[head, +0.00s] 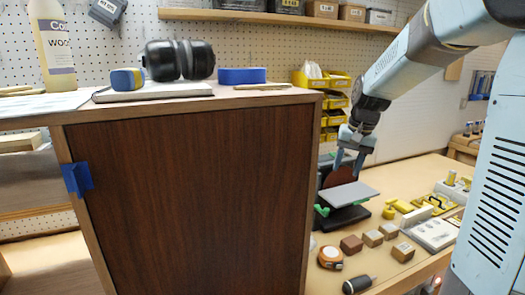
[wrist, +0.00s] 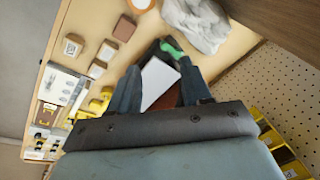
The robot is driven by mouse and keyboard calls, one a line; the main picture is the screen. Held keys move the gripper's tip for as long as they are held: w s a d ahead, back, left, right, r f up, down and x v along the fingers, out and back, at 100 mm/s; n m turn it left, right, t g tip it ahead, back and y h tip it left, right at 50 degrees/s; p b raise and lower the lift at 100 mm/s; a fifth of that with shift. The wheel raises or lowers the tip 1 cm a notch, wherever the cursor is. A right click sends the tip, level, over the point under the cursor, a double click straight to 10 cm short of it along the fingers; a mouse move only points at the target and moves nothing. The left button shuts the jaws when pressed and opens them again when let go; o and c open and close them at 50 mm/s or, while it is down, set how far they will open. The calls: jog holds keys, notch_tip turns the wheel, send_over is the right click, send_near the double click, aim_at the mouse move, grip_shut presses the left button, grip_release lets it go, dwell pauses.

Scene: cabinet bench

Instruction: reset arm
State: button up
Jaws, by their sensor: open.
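My gripper (head: 351,158) hangs from my arm on the right of the head view, to the right of the wooden cabinet (head: 195,190). It is open, with its fingers pointing down over a grey plate (head: 350,194) above the bench. In the wrist view my gripper's two fingers (wrist: 158,85) stand apart, and the pale plate (wrist: 158,84) shows between and beyond them. I cannot tell how far the fingertips are from the plate. A dark red disc and green parts show near the plate, partly covered.
The cabinet top carries ear muffs (head: 180,60), a blue tape roll (head: 242,75) and a bottle (head: 52,45). Several wooden blocks (head: 351,244), a tape measure (head: 330,257) and yellow clamps (head: 408,212) lie on the bench. Yellow bins (head: 335,95) hang at the pegboard.

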jog(key=s+a+r+n+t+h, duration=0.1)
jog(key=s+r+n+t, duration=0.2)
jog(key=s, duration=2.2)
jog(key=shift+r+t+h, duration=0.3)
jog(key=shift+r+t, duration=0.05)
jog(key=shift+t, duration=0.05)
